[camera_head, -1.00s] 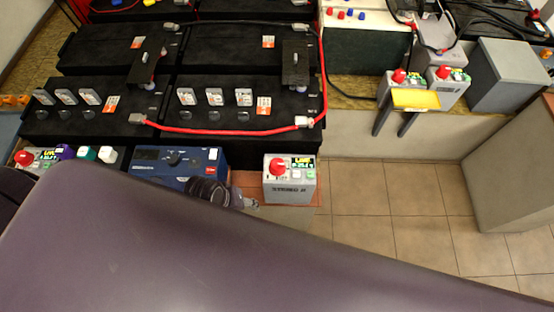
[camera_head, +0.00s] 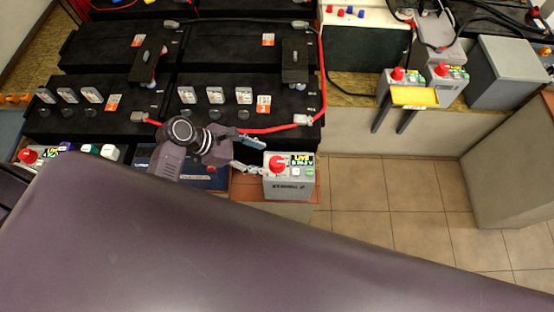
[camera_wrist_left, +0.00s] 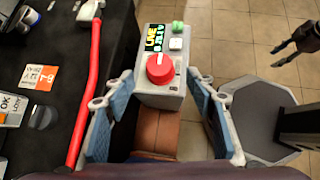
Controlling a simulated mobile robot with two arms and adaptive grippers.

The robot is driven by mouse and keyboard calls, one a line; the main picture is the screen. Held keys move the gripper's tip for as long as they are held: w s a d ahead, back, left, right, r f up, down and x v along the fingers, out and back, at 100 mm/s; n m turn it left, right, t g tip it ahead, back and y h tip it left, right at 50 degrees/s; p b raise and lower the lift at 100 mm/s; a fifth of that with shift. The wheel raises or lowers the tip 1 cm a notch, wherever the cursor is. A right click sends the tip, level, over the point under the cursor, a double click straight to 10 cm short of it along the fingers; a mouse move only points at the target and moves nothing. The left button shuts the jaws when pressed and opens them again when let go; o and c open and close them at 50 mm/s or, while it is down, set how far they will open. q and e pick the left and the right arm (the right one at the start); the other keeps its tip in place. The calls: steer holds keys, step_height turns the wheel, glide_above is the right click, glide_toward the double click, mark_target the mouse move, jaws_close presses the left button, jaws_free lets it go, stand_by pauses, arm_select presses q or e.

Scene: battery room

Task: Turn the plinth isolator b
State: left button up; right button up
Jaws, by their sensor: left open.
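The plinth isolator b is a small grey box (camera_head: 289,188) with a red round knob (camera_head: 277,163), a lit display reading LIVE (camera_head: 301,159) and small white and green buttons. It stands on a reddish-brown plinth. My left gripper (camera_head: 258,156) is open just left of the box, its fingers pointing at the knob side. In the left wrist view the red knob (camera_wrist_left: 160,68) lies ahead between the two spread blue-padded fingers (camera_wrist_left: 160,100), with no finger touching it. A dark jaw-like part, probably my right gripper (camera_wrist_left: 294,48), shows at the upper right; its opening is unclear.
Black battery blocks (camera_head: 235,63) with a red cable (camera_head: 323,75) lie behind and left. A blue device (camera_head: 208,178) is partly under my left gripper. Tiled floor (camera_head: 375,190) is open to the right.

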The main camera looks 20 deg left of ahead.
mark_target(276, 161)
arm_select(q)
steer(key=x, duration=0.7)
steer(key=shift+w+d+f, duration=0.15)
steer(key=shift+d, duration=0.15)
arm_select(e)
steer(key=shift+s+a+f, duration=0.2)
steer(key=shift+a, duration=0.1)
arm_select(q)
steer(key=c, duration=1.2)
steer(key=shift+o, duration=0.2)
arm_select(e)
steer(key=shift+d, duration=0.25)
